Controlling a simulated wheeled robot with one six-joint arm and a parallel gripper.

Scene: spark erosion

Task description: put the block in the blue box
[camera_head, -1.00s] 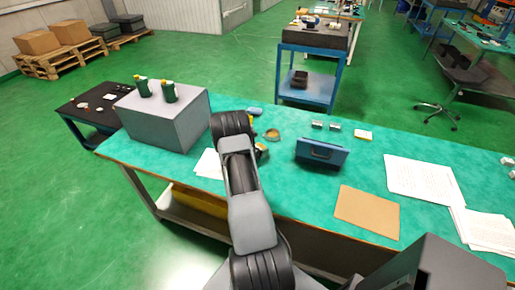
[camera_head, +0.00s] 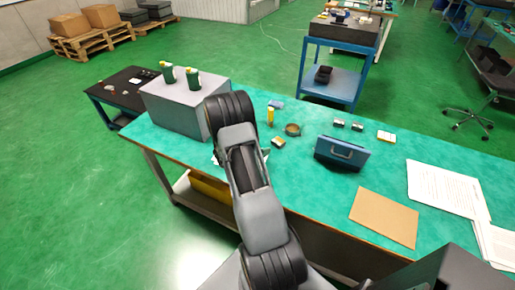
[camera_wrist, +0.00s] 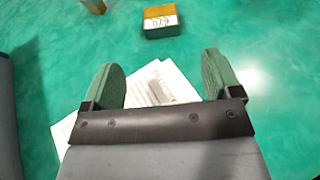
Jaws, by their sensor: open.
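A small block (camera_head: 278,142) with a yellow-orange top and a dark side lies on the green table, just right of my arm in the head view. In the wrist view the block (camera_wrist: 161,24) shows a white label with dark marks and lies beyond my fingertips. My gripper (camera_wrist: 160,78) is open, its two green-padded fingers apart with nothing between them. The gripper is hidden behind my arm in the head view. The blue box (camera_head: 340,154), with a handle on its front, stands to the right of the block; whether it is open on top is unclear.
A large grey box (camera_head: 175,112) carrying two green bottles stands left of my arm. Behind the block are a yellow item (camera_head: 270,116) and a round brass-coloured ring (camera_head: 292,129). White paper (camera_wrist: 150,90) lies beneath my gripper. A brown sheet (camera_head: 384,216) lies front right.

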